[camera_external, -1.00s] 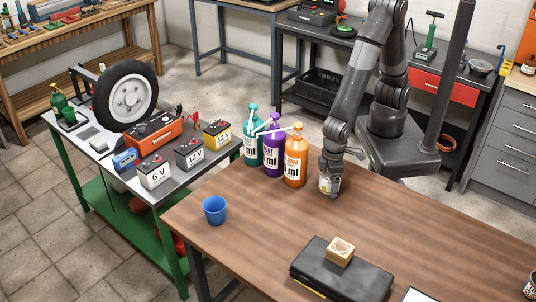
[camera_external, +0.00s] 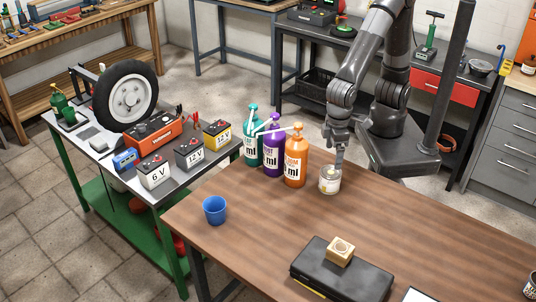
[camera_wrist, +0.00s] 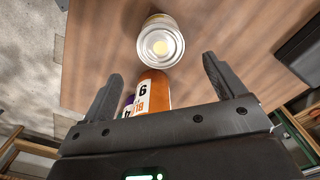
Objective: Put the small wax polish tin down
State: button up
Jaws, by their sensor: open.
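The small wax polish tin (camera_external: 329,180) stands upright on the brown wooden table (camera_external: 250,225), just right of the orange bottle. In the wrist view the tin (camera_wrist: 161,42) shows its round silver end, beyond and between the fingertips and apart from both. My gripper (camera_external: 338,160) is above and just behind the tin in the external view. In the wrist view my gripper (camera_wrist: 163,75) is open, with its two dark fingers spread wide and nothing between the tips.
Teal (camera_external: 253,145), purple (camera_external: 272,150) and orange (camera_external: 295,162) pump bottles stand close left of the tin. A blue cup (camera_external: 214,210) is at the table's left. A black case (camera_external: 342,275) with a wooden block (camera_external: 341,250) lies at the front. The tabletop right of the tin is clear.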

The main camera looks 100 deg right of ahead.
jog(key=shift+d+r, duration=0.1)
jog(key=w+d+r+t+y, duration=0.1)
jog(key=d+r, duration=0.4)
jog(key=d, duration=0.2)
jog(key=d+r+t, duration=0.1)
jog(key=d+r, duration=0.4)
jog(key=d, duration=0.3)
jog(key=s+d+r+t, duration=0.1)
jog(key=s+d+r, duration=0.2)
jog(key=d, duration=0.4)
jog(key=s+d+r+t+h, duration=0.1)
jog(key=s+d+r+t, duration=0.1)
jog(key=s+d, duration=0.3)
jog(key=shift+d+r+t, duration=0.3)
jog(key=shift+d+r, duration=0.25)
jog(key=shift+d, duration=0.35)
